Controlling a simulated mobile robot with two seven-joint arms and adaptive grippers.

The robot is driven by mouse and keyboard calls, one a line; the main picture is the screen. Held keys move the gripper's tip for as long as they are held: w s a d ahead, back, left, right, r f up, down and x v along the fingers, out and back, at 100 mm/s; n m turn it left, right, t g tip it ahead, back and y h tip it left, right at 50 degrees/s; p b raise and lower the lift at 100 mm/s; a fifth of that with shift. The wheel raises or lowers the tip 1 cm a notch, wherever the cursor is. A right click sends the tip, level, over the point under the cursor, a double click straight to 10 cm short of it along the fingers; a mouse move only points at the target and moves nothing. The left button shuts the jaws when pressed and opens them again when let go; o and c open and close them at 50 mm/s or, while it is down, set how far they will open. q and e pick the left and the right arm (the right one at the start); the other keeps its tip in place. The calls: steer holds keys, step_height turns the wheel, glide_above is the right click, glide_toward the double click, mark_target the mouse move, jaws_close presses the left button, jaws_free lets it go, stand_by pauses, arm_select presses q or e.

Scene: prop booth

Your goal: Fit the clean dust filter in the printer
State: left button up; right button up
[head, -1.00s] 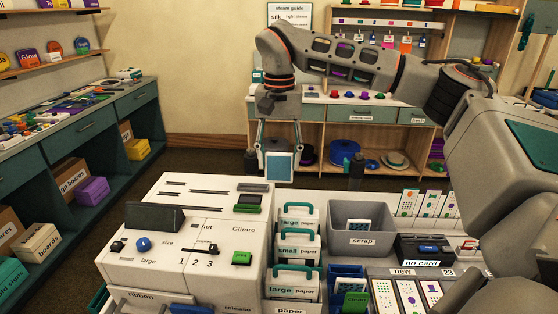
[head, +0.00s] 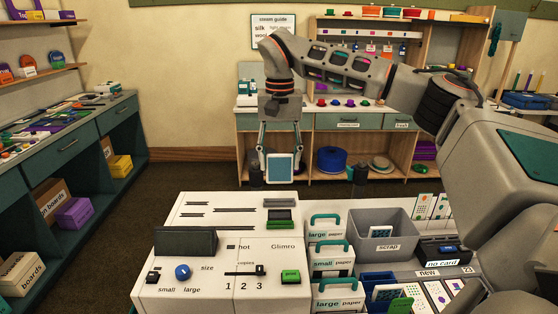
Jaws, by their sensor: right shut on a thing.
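The white printer (head: 210,267) stands at the front, with a dark upright panel, several slots, a blue knob, a copies slider and a green button. A dark recess with a green part (head: 280,216) is at its back right. The filter and printer appear apart. My left gripper is not in view.
Several paper packs with teal handles (head: 325,234) stand right of the printer. Beyond them are a grey scrap bin (head: 405,235), a blue box (head: 378,281) and a card tray (head: 443,274). A shelf unit (head: 310,146) stands behind, and a workbench (head: 70,150) at left.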

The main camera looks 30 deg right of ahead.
mark_target(279, 176)
steer(key=shift+w, duration=0.1)
steer(key=shift+f, duration=2.4)
steer(key=shift+f, duration=0.25)
steer(key=shift+f, duration=2.35)
steer(key=shift+f, duration=0.3)
steer(key=o, duration=0.8)
